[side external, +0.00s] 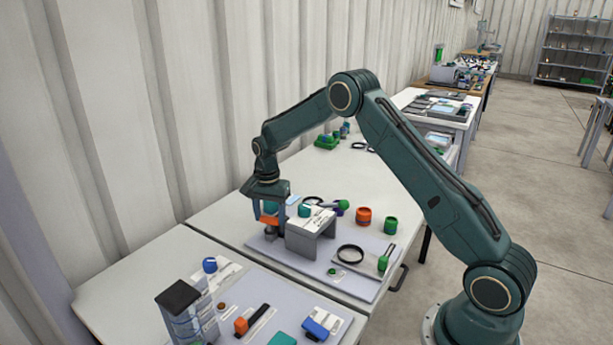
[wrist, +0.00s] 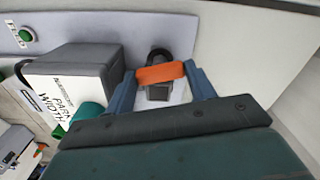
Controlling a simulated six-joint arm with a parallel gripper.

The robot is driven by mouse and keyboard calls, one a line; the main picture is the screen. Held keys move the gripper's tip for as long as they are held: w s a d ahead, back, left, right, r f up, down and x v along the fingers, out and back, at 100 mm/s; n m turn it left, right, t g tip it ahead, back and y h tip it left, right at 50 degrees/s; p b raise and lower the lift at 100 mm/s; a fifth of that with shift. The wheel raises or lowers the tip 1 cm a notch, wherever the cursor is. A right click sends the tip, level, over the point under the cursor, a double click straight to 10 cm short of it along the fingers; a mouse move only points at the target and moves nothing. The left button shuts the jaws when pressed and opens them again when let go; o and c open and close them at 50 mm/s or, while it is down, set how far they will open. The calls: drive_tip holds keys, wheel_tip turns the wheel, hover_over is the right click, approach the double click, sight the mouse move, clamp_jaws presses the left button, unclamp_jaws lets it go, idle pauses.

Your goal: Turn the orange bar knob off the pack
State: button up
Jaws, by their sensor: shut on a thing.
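The orange bar knob (wrist: 161,74) is between the two fingers of my gripper (wrist: 163,80) in the wrist view, with a finger against each end of the bar. A dark round fitting (wrist: 158,57) shows just behind the bar, and a grey block lies below it. In the side view the orange bar (side external: 269,219) shows between the fingers of my gripper (side external: 268,214), just left of a grey box (side external: 311,232) with a white label. Whether the knob is still seated on the pack is hidden.
The grey box also shows in the wrist view (wrist: 85,62), close beside my left finger. A black ring (side external: 350,254), an orange cup (side external: 363,216) and a green cup (side external: 390,225) stand to the right. The front table holds a dark-topped stack (side external: 180,297) and loose parts.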

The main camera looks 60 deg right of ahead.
sight(270, 217)
drive_tip(key=shift+m, duration=1.6)
drive_tip(key=o, duration=1)
drive_tip(key=shift+r, duration=0.15)
wheel_tip(270, 217, up, 14)
drive_tip(key=shift+f, duration=0.25)
drive_tip(key=shift+r, duration=0.1)
